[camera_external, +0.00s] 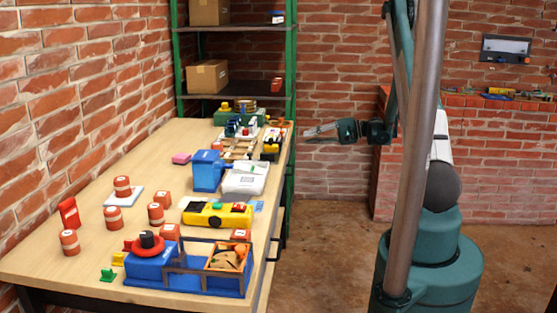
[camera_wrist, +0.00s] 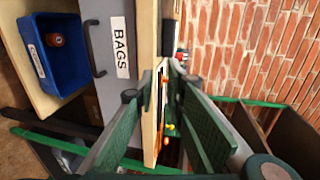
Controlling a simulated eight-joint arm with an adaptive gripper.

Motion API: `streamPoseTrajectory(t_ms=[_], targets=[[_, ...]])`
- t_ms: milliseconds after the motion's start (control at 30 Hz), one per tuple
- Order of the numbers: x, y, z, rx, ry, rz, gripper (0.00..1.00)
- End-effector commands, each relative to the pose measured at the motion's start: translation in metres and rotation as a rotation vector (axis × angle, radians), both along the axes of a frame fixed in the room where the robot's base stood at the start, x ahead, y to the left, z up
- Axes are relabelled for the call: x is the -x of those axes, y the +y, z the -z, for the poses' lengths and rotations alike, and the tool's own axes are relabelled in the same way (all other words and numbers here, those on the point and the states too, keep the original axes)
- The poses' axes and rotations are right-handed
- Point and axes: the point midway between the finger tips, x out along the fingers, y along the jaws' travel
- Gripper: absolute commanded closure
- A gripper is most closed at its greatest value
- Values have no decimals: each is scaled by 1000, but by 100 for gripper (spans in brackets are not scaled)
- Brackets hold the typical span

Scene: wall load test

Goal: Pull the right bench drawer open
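My gripper (camera_external: 312,132) is in the air to the right of the bench's far end in the external view, pointing left. In the wrist view my gripper (camera_wrist: 157,90) has its two green fingers spread, with nothing held between them. A grey drawer front (camera_wrist: 112,80) labelled BAGS shows just left of the fingers, with a dark bar handle (camera_wrist: 92,48). It looks closed, and the handle is apart from the fingers. The wrist view is turned sideways. In the external view the drawer fronts are seen nearly edge-on, so I cannot tell which is the right one.
A blue bin (camera_wrist: 72,75) with a red can sits beside the drawer front. A green-framed shelf (camera_external: 290,90) stands behind the bench. The floor (camera_external: 320,230) right of the bench is clear.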

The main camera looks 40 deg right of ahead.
Motion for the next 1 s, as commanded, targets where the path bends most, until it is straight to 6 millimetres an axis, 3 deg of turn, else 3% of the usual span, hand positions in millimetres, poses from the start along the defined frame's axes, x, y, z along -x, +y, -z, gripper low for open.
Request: streamPoseTrajectory(t_ms=[300, 500, 700, 1000], targets=[[0, 0, 79, 0, 0, 0, 87], [0, 0, 119, 0, 0, 0, 87], [0, 0, 139, 0, 0, 0, 87], [0, 0, 142, 0, 0, 0, 87]])
